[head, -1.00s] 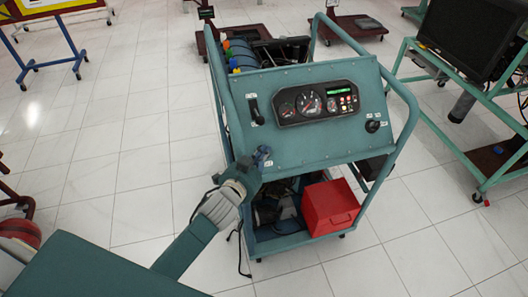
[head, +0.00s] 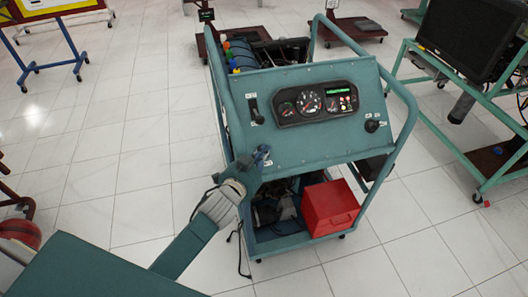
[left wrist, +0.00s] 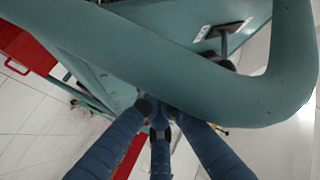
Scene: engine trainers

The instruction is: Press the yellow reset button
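The teal engine trainer (head: 315,140) stands in the middle of the head view. Its sloping panel holds a black gauge cluster (head: 313,104) with a lit green display and small coloured spots at its right. I cannot pick out the yellow reset button for sure at this size. My left gripper (head: 262,153) is at the panel's lower left corner, below and left of the gauges. In the left wrist view its blue fingers (left wrist: 159,108) converge with tips close together, beside a thick teal tube (left wrist: 215,95). Nothing is seen held. My right gripper is not in view.
A black lever (head: 255,110) is on the panel's left and a dark knob (head: 373,125) on its right. A red box (head: 330,207) sits on the lower shelf. A teal rail (head: 405,110) runs along the right side. Another stand with a monitor (head: 462,38) is at right.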

